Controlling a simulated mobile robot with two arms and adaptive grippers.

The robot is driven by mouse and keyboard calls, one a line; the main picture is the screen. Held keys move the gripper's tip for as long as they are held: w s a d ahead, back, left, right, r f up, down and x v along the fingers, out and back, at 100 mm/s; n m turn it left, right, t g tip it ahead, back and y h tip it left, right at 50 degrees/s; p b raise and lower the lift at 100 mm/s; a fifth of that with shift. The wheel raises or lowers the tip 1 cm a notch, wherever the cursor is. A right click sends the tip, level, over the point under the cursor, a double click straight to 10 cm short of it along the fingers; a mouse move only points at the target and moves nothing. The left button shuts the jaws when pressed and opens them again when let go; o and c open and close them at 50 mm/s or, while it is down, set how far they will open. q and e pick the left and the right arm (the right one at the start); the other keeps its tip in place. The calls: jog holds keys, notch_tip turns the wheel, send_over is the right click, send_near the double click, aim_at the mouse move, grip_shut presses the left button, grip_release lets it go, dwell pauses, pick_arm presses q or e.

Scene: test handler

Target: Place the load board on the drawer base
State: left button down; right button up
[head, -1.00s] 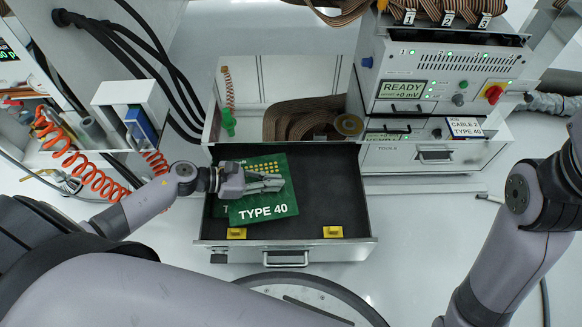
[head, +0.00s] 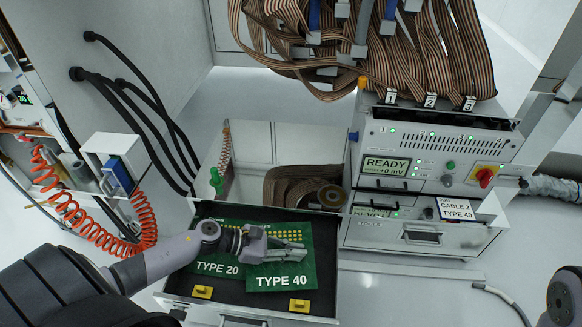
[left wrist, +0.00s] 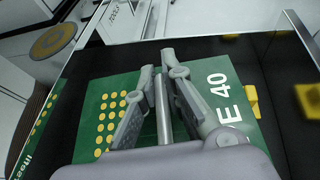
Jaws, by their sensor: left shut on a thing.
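The green load board marked TYPE 40 (head: 301,268) is over the open drawer (head: 336,262), right of a second green board marked TYPE 20 (head: 214,254). My left gripper (head: 298,250) is shut over the TYPE 40 board, on a metal bar at its middle. In the left wrist view, the gripper (left wrist: 163,68) has the bar between its fingers, with yellow dots and part of the lettering of the TYPE 40 board (left wrist: 240,95) beside them. I cannot tell whether this board touches the black drawer base. My right gripper is out of view.
Yellow blocks (head: 202,291) (head: 299,306) sit along the drawer's front. Behind it is an open compartment with rolled ribbon cable (head: 295,188). The tester unit (head: 435,150) reading READY stands at right. Orange coiled hose (head: 75,215) hangs at left.

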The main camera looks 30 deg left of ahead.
pick_arm(q)
jog(key=shift+r, duration=0.45)
jog(key=shift+s+r, duration=0.1)
jog(key=shift+r, duration=0.6)
notch_tip(320, 180, up, 27)
jog(key=s, duration=0.2)
jog(key=shift+s+d+t, duration=0.25)
jog(key=shift+d+t, duration=0.15)
jog(key=shift+d, duration=0.05)
